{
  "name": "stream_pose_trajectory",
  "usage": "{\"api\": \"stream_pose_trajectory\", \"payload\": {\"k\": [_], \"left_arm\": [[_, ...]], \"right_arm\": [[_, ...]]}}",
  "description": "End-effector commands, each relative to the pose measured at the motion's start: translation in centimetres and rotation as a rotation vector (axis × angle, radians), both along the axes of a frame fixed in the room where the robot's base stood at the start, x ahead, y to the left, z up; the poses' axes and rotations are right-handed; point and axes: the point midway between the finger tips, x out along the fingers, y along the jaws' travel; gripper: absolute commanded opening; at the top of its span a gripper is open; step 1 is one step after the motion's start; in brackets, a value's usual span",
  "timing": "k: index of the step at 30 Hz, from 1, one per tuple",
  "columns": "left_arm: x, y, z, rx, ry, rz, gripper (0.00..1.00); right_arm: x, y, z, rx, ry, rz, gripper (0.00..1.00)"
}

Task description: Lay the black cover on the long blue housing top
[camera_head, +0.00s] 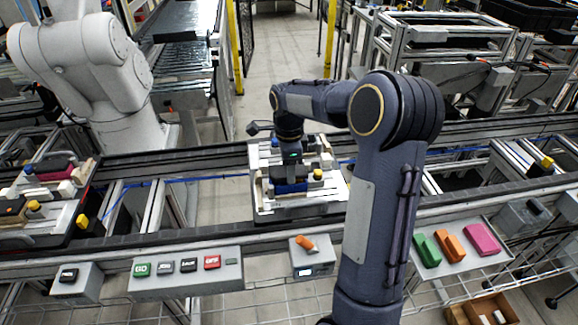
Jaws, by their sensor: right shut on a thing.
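The long blue housing (290,187) lies in a fixture on the white pallet (325,205), which rests on the conveyor at the middle. My right gripper (291,168) points down just above the housing. It is shut on a dark piece that looks like the black cover (290,175); the piece is small here and partly hidden by the gripper. I cannot tell whether the cover touches the housing. My left gripper is not in view.
Yellow and blue knobs stand on the pallet beside the housing. Another loaded pallet (68,208) sits at the left. A button box (187,286) and a tray (462,268) with green, orange and pink blocks line the front. A white robot arm (85,65) stands back left.

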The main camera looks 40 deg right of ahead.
Motion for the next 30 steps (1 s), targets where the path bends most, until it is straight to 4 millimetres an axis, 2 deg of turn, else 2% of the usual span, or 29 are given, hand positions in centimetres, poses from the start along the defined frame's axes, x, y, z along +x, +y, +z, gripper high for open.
{"api": "stream_pose_trajectory", "payload": {"k": [29,30], "left_arm": [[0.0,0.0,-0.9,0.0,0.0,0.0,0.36],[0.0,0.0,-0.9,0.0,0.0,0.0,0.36]], "right_arm": [[0.0,0.0,-1.4,0.0,0.001,0.0,0.26],[0.0,0.0,-1.4,0.0,0.001,0.0,0.52]]}}
